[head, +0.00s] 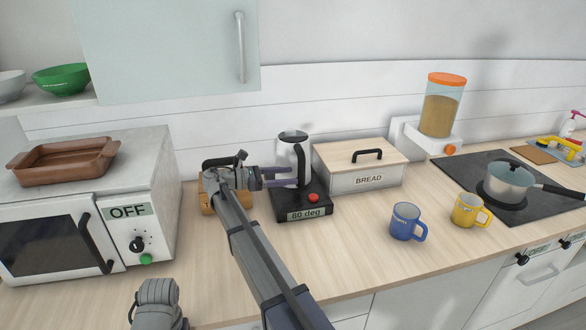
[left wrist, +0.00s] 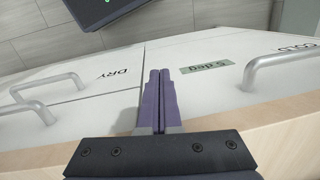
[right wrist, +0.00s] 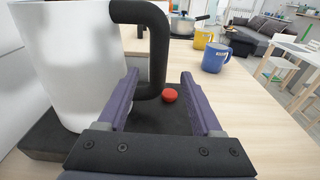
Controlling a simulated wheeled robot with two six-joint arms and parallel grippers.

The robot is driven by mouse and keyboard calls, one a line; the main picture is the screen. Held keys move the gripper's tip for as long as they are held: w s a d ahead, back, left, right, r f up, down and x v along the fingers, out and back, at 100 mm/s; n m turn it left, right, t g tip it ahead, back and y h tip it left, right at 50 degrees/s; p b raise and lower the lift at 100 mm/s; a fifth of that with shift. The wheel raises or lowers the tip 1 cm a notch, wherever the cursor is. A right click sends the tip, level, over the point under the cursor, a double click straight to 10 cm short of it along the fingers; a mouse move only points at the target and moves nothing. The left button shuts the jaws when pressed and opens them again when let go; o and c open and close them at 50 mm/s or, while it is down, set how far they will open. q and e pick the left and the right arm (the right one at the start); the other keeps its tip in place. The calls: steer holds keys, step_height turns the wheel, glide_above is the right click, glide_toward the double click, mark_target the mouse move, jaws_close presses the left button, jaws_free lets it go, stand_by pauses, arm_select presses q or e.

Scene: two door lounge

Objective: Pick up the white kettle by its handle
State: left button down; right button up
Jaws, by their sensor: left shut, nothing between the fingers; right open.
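The white kettle (head: 287,155) stands upright on its black base (head: 313,210) labelled 80 deg, with a red button. Its black handle (right wrist: 158,50) faces my right gripper in the right wrist view. My right gripper (head: 277,177) is open and points right at the kettle in the head view. In the right wrist view, the handle's upright bar shows between the two fingers (right wrist: 160,75), and the kettle body (right wrist: 70,65) is left of them. I cannot tell how deep the handle is between them. My left gripper (left wrist: 160,75) is shut and empty, before the cabinet fronts.
A bread box (head: 360,180) stands close right of the kettle. A blue mug (head: 405,222) and a yellow mug (head: 467,210) stand further right, near a pot (head: 508,185) on the hob. A microwave (head: 60,240) is at left. The front counter is clear.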

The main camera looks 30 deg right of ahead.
steer(key=shift+w+d+r, duration=0.15)
steer(key=shift+w+d, duration=0.05)
steer(key=shift+w, duration=0.15)
steer(key=shift+s+d+r, duration=0.1)
steer(key=shift+d+r, duration=0.05)
steer(key=shift+s+r+x, duration=0.1)
steer(key=shift+r+x, duration=0.05)
steer(key=shift+x, duration=1.8)
steer(key=shift+s+r+x, duration=0.15)
steer(key=shift+r+x, duration=0.05)
steer(key=shift+x, duration=1.75)
jaws_close()
